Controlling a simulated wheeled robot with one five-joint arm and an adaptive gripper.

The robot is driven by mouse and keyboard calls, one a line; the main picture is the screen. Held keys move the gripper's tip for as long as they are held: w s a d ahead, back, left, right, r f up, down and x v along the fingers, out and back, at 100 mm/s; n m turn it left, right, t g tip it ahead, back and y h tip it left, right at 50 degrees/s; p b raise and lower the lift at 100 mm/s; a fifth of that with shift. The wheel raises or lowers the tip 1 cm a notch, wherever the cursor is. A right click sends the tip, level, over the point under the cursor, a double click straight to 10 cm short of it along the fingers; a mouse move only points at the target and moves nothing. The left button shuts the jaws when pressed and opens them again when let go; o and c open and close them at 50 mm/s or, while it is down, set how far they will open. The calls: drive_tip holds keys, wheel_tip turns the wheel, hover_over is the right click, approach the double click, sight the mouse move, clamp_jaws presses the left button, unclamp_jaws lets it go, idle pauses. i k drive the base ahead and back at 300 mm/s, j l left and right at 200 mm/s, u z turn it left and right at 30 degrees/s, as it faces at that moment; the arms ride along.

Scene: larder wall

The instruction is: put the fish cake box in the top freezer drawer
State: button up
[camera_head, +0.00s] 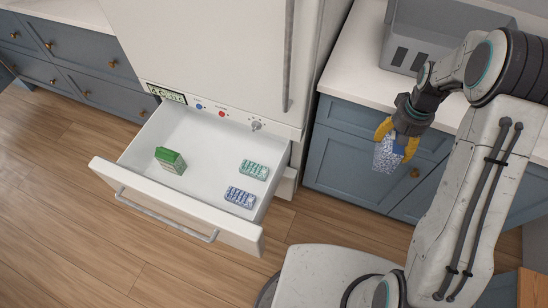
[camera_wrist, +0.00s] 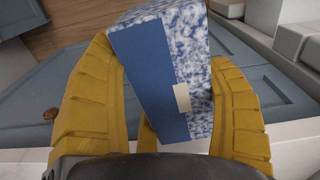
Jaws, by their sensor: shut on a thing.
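My gripper (camera_head: 398,138) is shut on a box with a blue-and-white speckled pattern and a plain blue side, which I take to be the fish cake box (camera_head: 385,157). The box hangs below the yellow fingers, in front of the blue cabinets right of the freezer. In the wrist view the box (camera_wrist: 150,85) sits between the two fingers (camera_wrist: 165,100), slightly tilted, with a small cream patch. The freezer drawer (camera_head: 180,206) is pulled open, left of my gripper. No print naming the box is readable.
In the drawer, a green carton (camera_head: 170,160) stands at the left; a green-and-white tray (camera_head: 254,170) and a blue-and-white tray (camera_head: 240,197) lie at the right. The drawer's middle is clear. A grey bin (camera_head: 425,35) stands on the white counter (camera_head: 350,60).

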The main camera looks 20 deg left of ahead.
sight(208, 180)
drive_tip(key=j+u, duration=0.3)
drive_tip(key=u, duration=0.15)
drive_tip(key=j+u, duration=0.3)
drive_tip(key=u, duration=0.2)
drive_tip(key=j+u, duration=0.3)
drive_tip(key=u, duration=0.15)
drive_tip(key=j+u, duration=0.3)
drive_tip(key=u, duration=0.2)
drive_tip(key=i+j+u, duration=0.2)
drive_tip(key=u, duration=0.25)
drive_tip(key=i+j+u, duration=0.15)
drive_tip(key=u, duration=0.35)
drive_tip(key=i+j+u, duration=0.15)
drive_tip(key=u, duration=0.3)
